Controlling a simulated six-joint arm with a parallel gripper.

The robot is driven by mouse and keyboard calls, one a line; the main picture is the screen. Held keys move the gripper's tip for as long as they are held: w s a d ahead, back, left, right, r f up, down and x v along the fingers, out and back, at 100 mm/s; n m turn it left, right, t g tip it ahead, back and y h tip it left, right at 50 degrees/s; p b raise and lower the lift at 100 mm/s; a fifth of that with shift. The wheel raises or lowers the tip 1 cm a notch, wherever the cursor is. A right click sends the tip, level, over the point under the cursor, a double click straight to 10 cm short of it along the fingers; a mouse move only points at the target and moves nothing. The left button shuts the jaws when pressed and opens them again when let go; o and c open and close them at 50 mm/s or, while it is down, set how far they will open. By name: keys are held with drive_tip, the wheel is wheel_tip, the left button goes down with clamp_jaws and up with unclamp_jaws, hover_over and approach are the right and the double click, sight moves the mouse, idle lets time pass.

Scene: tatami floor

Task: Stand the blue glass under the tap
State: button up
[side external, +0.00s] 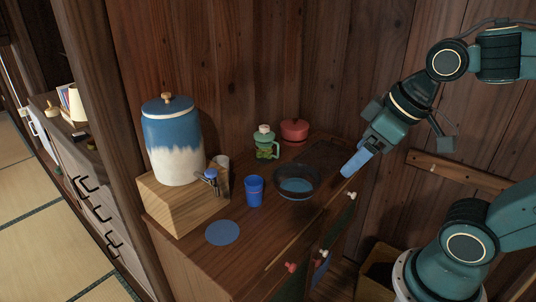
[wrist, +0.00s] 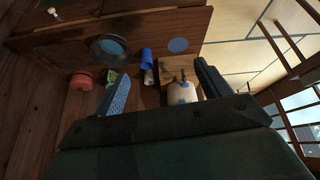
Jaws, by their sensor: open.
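The blue glass (side external: 254,191) stands upright on the wooden cabinet top, left of a dark glass bowl. It also shows in the wrist view (wrist: 147,56). The tap (side external: 209,176) sticks out low from the blue-and-white dispenser (side external: 172,138), which stands on a wooden block. A flat blue disc (side external: 222,232) lies bare on the cabinet top, in front of the block and tap. My gripper (side external: 400,158) is open and empty, held up to the right of the glass and clear of it. In the wrist view, my gripper's fingers (wrist: 160,75) are wide apart.
The dark glass bowl (side external: 296,184) stands right of the blue glass. A green jug (side external: 265,145) and red lidded pot (side external: 294,130) stand behind. A clear glass (side external: 222,167) is close by the tap. A wooden wall closes the back. The front of the cabinet top is mostly free.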

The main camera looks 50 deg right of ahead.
drive_tip(key=w+f+n+y, duration=0.55)
drive_tip(key=w+f, duration=0.55)
drive_tip(key=w, duration=0.6)
drive_tip(key=m+t, duration=0.3)
drive_tip(key=t, duration=0.4)
approach(254, 191)
drive_tip(key=d+r, duration=0.1)
drive_tip(key=d+r+h, duration=0.1)
drive_tip(key=shift+w+d+r, duration=0.2)
drive_tip(key=shift+d, duration=0.05)
drive_tip(key=shift+x, duration=4.3)
drive_tip(key=shift+a, duration=0.15)
